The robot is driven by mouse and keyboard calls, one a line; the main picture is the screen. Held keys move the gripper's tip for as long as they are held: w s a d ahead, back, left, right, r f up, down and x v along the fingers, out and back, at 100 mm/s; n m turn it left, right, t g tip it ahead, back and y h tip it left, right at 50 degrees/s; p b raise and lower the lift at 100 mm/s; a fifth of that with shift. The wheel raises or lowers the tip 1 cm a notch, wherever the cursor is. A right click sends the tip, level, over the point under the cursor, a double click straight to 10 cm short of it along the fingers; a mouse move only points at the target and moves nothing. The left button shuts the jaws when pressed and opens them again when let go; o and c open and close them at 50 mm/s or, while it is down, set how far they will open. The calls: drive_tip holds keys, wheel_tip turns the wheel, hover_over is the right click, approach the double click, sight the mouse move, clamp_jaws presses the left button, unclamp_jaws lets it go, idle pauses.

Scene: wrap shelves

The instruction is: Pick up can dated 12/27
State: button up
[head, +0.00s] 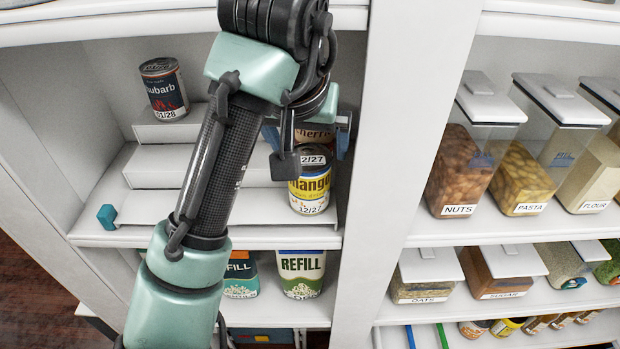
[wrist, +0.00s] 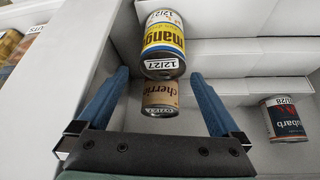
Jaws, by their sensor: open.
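The wrist view also shows the mango can (wrist: 163,45), just beyond the fingertips. My gripper (head: 309,138) is open and empty, above and behind the mango can in the head view. In the wrist view its blue fingers (wrist: 160,76) spread to either side, with the cherries can (wrist: 160,95) showing between them. The arm partly hides the cherries can (head: 314,133) in the head view.
A rhubarb can (head: 164,92) stands at the upper left of the stepped white riser (head: 160,170). A white upright panel (head: 400,130) is close on the right. Containers of nuts (head: 462,165) and pasta (head: 522,178) stand beyond it. REFILL packs (head: 301,275) are below.

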sight(308, 158)
drive_tip(key=shift+a+p+x, duration=0.2)
drive_tip(key=shift+p+x, duration=1.05)
drive_tip(key=shift+x, duration=1.9)
drive_tip(key=shift+s, duration=0.1)
drive_tip(key=c, duration=1.5)
drive_tip(key=shift+r, duration=0.1)
